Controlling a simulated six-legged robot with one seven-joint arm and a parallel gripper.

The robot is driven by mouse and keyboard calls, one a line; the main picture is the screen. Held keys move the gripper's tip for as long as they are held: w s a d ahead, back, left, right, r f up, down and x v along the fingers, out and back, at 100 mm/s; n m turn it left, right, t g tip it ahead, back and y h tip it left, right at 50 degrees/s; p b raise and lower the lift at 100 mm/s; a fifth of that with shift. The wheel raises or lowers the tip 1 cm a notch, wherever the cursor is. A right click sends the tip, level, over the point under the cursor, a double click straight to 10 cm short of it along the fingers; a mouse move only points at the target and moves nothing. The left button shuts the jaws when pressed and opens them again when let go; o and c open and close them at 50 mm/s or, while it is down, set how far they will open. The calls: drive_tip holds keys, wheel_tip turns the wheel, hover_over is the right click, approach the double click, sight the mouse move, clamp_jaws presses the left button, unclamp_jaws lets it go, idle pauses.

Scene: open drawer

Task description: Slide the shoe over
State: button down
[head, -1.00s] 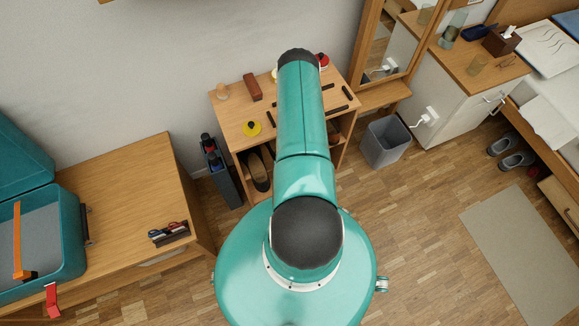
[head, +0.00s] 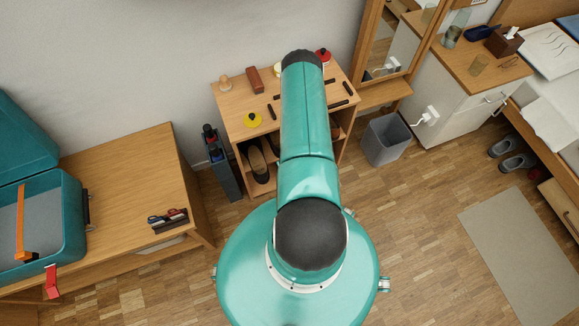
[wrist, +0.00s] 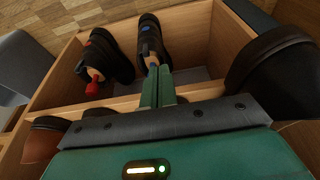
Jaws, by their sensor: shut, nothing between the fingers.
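In the wrist view my gripper (wrist: 158,88) is shut and empty, its green fingers reaching into a wooden shelf compartment (wrist: 192,55). A dark shoe (wrist: 150,30) with a wooden, blue-tipped insert lies just beyond the fingertips; I cannot tell whether they touch it. A second dark shoe (wrist: 118,62) with a red-knobbed insert lies to its left. Another dark shoe (wrist: 265,65) is close on the right, and a brown shoe (wrist: 42,143) is partly hidden at lower left. In the head view a dark shoe (head: 258,163) shows in the shelf (head: 240,98); my arm hides the gripper.
The shelf's wooden walls and divider (wrist: 115,103) bound the space around the fingers. Brushes and a yellow tin (head: 253,120) lie on the shelf top. A grey bin (head: 385,139) stands right of the shelf, and a dark rack with bottles (head: 222,170) stands left.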

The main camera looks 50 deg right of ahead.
drive_tip(key=v, duration=1)
drive_tip(key=shift+s, duration=0.1)
